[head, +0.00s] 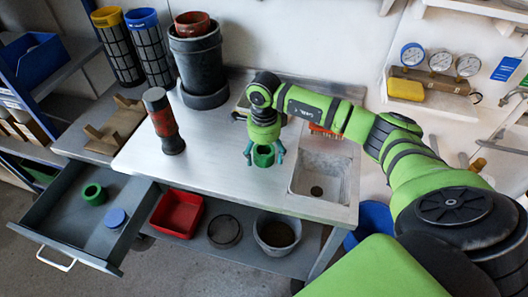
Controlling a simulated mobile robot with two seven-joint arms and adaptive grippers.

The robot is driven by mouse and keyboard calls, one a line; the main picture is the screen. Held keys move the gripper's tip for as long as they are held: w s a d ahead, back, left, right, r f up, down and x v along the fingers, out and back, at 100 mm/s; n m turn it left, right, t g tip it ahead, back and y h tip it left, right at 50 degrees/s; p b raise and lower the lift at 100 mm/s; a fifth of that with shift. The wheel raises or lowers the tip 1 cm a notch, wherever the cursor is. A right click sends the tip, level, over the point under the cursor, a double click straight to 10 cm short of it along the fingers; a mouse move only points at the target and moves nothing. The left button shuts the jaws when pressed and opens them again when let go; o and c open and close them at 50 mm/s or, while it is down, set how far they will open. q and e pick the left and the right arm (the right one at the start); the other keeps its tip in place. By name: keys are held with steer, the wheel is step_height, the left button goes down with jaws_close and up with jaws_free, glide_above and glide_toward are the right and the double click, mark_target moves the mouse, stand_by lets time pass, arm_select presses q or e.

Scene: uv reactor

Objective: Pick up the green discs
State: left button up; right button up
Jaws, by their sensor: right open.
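One green disc (264,158), a ring with a dark hole, shows on the steel bench just left of the sink. My right gripper (264,153) reaches down over it with teal fingers spread, one on each side. I cannot tell whether the fingers touch it. A second green disc (94,194), also a thick ring, lies in the open grey drawer at the lower left. No gripper is near that one. My left gripper is not in view.
A blue disc (115,217) lies in the drawer (62,218). A dark red-banded cylinder (164,122) and a black bucket stack (199,65) stand on the bench (215,160). The sink (322,172) is right of the gripper. A red bin (177,213) sits on the lower shelf.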

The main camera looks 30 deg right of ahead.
steer(key=c, duration=1.2)
steer(key=shift+c, duration=0.2)
